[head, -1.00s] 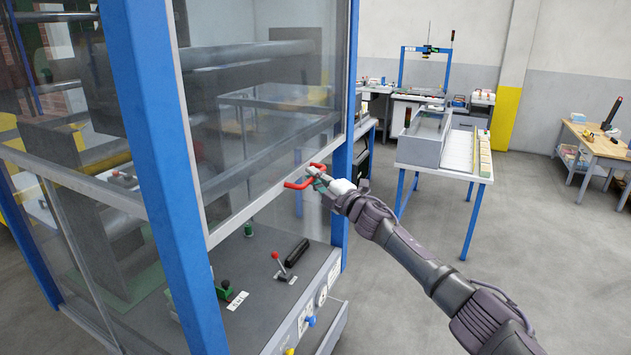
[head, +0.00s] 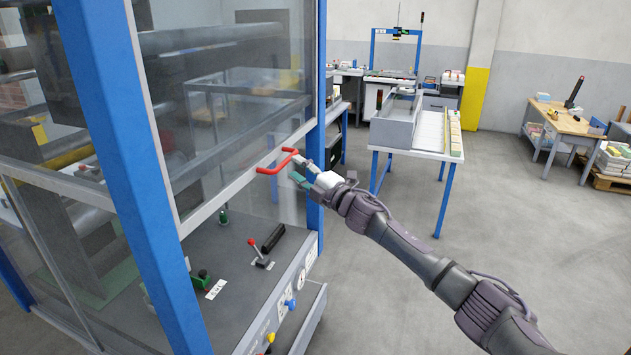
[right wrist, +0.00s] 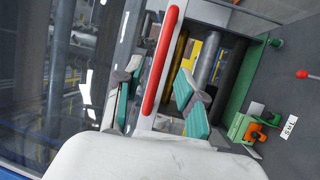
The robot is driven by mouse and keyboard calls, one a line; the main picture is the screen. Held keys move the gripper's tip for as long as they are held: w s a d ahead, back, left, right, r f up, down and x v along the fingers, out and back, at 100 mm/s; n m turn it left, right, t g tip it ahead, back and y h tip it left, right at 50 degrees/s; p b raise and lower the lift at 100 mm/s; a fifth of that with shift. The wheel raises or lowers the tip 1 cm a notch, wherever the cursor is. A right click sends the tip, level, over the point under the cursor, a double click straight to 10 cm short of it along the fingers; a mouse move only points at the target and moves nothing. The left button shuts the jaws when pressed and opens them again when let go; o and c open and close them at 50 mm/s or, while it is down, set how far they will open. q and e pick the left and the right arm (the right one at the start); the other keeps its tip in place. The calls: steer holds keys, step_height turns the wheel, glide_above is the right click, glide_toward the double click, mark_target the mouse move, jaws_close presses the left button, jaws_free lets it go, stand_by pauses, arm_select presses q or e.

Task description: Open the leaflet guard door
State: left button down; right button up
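The guard door (head: 225,125) is a clear panel in a pale frame on a blue-posted machine at the left of the head view. It looks closed. Its red handle (head: 277,163) sits on the lower rail and also shows in the right wrist view (right wrist: 160,62). My right gripper (head: 300,171) is at the handle's right side. In the right wrist view its teal-padded fingers (right wrist: 156,100) are spread open, with the red bar between them in the picture. I cannot tell whether they touch it. My left gripper is out of view.
Below the door is a grey control deck with a red-knobbed lever (head: 258,252), a black grip (head: 273,238) and a green clamp (head: 200,281). A blue post (head: 316,150) stands close behind my right gripper. A blue-legged table (head: 447,158) stands behind.

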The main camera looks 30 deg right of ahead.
steer(key=v, duration=0.7)
stand_by(0.3)
steer(key=s+f+m+g+h+b, duration=0.2)
steer(key=s+f+m, duration=0.25)
steer(key=f, duration=1.25)
steer(key=s+d+f+m+g+h+b, duration=0.1)
steer(key=s+f+m+g+h+b, duration=0.3)
steer(key=f, duration=1.2)
steer(key=s+f+m+g+p, duration=0.1)
steer(key=s+f+m, duration=0.35)
steer(key=f, duration=1.25)
steer(key=s+a+f+m+g+h+b, duration=0.15)
steer(key=s+f+g, duration=0.25)
steer(key=s+f, duration=1)
steer(key=s+a+f+m+g+b, duration=0.1)
steer(key=s+a+f, duration=0.3)
steer(key=s, duration=0.7)
steer(key=s+a+f+m+g+y+b, duration=0.1)
steer(key=s+a+f+g, duration=0.2)
steer(key=s+f, duration=0.3)
steer(key=s+a+f+m+g+b, duration=0.1)
steer(key=s+a+f+g, duration=0.2)
steer(key=s, duration=1.4)
step_height(320, 180, down, 3)
steer(key=shift+a+f+m+b, duration=0.1)
steer(key=shift+a+m+b, duration=0.25)
steer(key=shift+a, duration=0.65)
